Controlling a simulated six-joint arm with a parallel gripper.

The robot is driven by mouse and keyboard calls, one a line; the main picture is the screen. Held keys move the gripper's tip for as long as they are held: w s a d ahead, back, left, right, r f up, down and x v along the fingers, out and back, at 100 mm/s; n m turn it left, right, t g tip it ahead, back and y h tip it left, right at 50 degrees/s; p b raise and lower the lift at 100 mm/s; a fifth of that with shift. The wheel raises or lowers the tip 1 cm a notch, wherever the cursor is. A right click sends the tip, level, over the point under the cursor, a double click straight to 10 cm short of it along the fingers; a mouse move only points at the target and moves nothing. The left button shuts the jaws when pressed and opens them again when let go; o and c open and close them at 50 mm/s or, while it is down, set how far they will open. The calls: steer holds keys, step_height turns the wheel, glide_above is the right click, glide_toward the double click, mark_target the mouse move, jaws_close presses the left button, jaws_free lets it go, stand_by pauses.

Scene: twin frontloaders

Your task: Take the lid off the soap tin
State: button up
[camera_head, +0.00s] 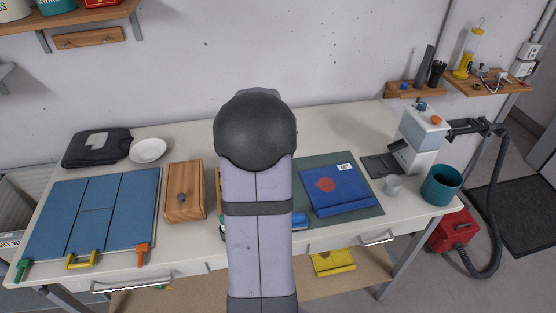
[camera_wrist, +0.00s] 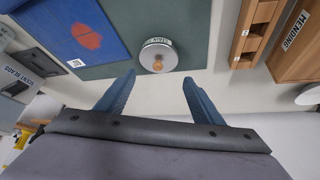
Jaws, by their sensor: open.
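A small round tin (camera_wrist: 148,44) with a dark, unreadable label stands at the edge of a grey-green mat (camera_wrist: 190,14) in the wrist view; I take it for the soap tin. Its silver round lid (camera_wrist: 151,63) has a pale wooden knob (camera_wrist: 157,66) and appears seated on top. My gripper (camera_wrist: 159,77) is open, its two blue-grey fingers apart and empty. In the picture the lid lies just beyond the fingertips, roughly centred between them; no contact shows. In the head view my arm hides the tin and most of the gripper.
A blue folded item (camera_head: 335,186) lies on the mat. A wooden box (camera_head: 184,200) with a knob and blue panels (camera_head: 125,205) are at the left.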

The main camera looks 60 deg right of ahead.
steer(key=shift+s+x, duration=0.1)
steer(key=shift+x, duration=0.5)
steer(key=shift+s+x, duration=0.15)
steer(key=shift+x, duration=0.45)
steer(key=shift+f+p, duration=0.15)
steer(key=shift+p, duration=0.2)
steer(key=shift+p+x, duration=0.6)
steer(key=shift+x, duration=1.85)
steer(key=shift+s+a+f, duration=0.1)
steer(key=shift+a, duration=0.05)
jaws_close()
